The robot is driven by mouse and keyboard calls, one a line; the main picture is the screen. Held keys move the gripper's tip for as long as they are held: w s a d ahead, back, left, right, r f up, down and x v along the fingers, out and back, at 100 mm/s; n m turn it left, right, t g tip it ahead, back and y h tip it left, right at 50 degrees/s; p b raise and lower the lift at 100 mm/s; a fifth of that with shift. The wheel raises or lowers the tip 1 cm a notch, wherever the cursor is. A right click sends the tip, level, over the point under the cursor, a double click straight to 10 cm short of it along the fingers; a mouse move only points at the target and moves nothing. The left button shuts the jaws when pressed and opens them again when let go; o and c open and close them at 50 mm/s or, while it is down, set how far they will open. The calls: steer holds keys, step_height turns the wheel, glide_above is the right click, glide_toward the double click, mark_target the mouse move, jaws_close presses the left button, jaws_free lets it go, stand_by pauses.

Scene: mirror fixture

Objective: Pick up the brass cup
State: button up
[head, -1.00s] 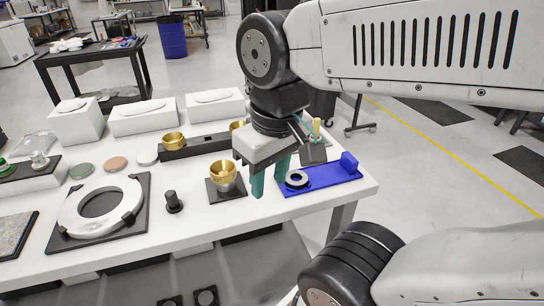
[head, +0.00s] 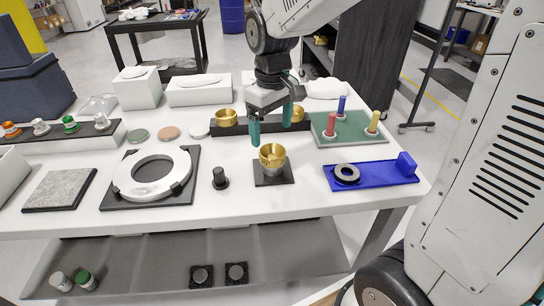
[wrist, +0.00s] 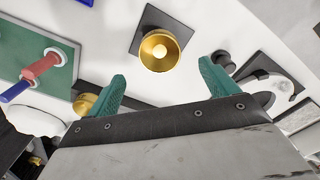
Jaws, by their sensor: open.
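A brass cup (head: 272,153) stands on a square black pad (head: 260,178) near the middle of the white table. In the wrist view the cup (wrist: 160,50) shows from above, ahead of and between the fingers. My gripper (head: 270,128) has green fingers spread apart with nothing between them. It hangs above the table, behind the cup in the head view. Two more brass cups sit on a black bar: one (head: 227,117) left of my gripper, the other (head: 296,113) partly hidden by a finger. One bar cup also shows in the wrist view (wrist: 84,103), partly behind the left finger.
A blue tray (head: 385,174) with a dark ring lies right of the cup. Behind it is a green board (head: 346,141) with coloured pegs. A small black post (head: 220,179) and a white ring fixture (head: 153,175) stand to the left. The table in front of the cup is clear.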

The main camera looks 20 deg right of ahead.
mark_target(272, 156)
step_height(272, 156, down, 8)
steer(key=shift+w+r, duration=0.1)
steer(key=c, duration=1.4)
steer(key=shift+r, duration=0.1)
step_height(272, 156, up, 10)
